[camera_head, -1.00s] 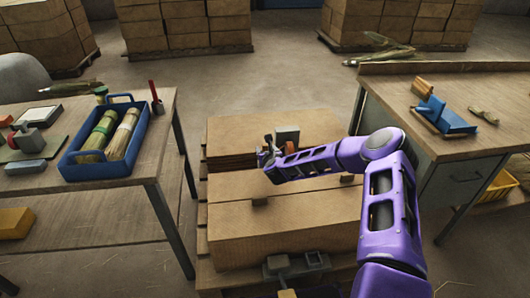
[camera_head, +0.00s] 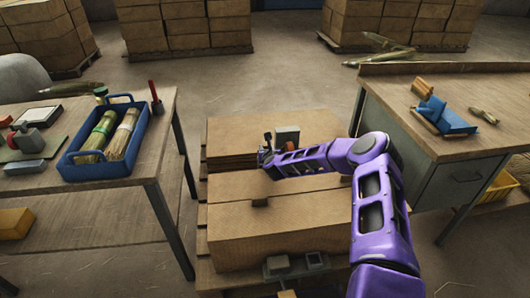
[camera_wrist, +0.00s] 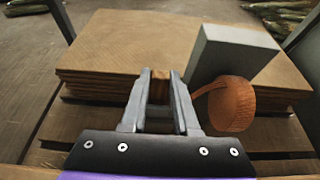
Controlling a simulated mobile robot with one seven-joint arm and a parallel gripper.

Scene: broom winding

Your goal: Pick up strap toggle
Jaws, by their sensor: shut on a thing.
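My gripper (camera_wrist: 161,76) is shut on a small brown-orange piece (camera_wrist: 160,88), which I take to be the strap toggle. Only part of it shows between the two grey fingers. Just right of the fingers are a grey block (camera_wrist: 232,52) and a round brown-orange strap roll (camera_wrist: 232,104) with a loop. In the head view my gripper (camera_head: 266,153) is low over the far part of the cardboard stack, beside the grey block (camera_head: 287,134). There the held piece cannot be made out clearly. Whether it touches the cardboard cannot be told.
The cardboard stack (camera_head: 285,233) lies on a pallet between two benches. A blue tray (camera_head: 73,171) with broom heads stands on the left bench. A blue tool (camera_head: 446,118) lies on the right bench (camera_head: 420,80). Bare floor lies beyond the stack.

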